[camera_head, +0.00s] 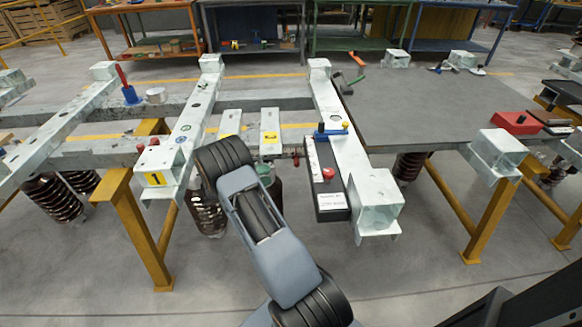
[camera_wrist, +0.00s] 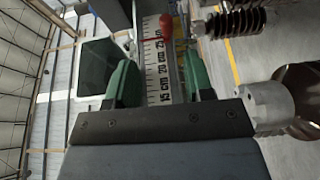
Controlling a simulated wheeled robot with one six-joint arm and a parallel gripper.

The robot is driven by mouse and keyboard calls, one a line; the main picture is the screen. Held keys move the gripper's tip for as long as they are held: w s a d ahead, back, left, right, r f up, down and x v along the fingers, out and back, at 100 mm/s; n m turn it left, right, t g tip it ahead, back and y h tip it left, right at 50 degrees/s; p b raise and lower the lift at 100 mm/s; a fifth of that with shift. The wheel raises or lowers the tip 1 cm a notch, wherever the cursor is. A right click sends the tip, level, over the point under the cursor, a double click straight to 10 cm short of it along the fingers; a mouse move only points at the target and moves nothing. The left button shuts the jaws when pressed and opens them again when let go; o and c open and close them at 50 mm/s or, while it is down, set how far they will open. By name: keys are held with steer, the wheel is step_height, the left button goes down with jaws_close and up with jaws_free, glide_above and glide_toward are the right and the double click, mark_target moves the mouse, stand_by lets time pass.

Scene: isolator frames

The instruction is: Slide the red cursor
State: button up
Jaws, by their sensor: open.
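In the wrist view, a red cursor (camera_wrist: 166,25) with a rounded knob sits over a white ruled scale (camera_wrist: 156,60) with black numbers. My gripper (camera_wrist: 159,70) has two green fingers, apart and empty, one on each side of the scale in the picture. The cursor is beyond the fingertips, near the top edge; I see no contact. In the head view, a red knob (camera_head: 328,173) stands on a dark box (camera_head: 330,190) with a white label; it looks like the same cursor. My gripper is mostly hidden behind my arm there.
A metal beam (camera_head: 340,125) runs beside the dark box and ends in a square block (camera_head: 377,198). A blue-handled part (camera_head: 330,133) stands at the box's far end. Dark ribbed insulators (camera_head: 208,212) hang below the frame. A grey tabletop (camera_head: 430,110) lies to the right.

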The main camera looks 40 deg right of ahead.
mark_target(296, 163)
steer(key=shift+h, duration=0.3)
steer(key=x, duration=0.4)
steer(key=w+f+x, duration=0.1)
steer(key=x, duration=0.4)
steer(key=b+x, duration=0.1)
steer(key=x, duration=0.3)
steer(key=shift+w+d+f, duration=0.15)
steer(key=shift+w+d, duration=0.1)
steer(key=shift+d, duration=0.35)
jaws_close()
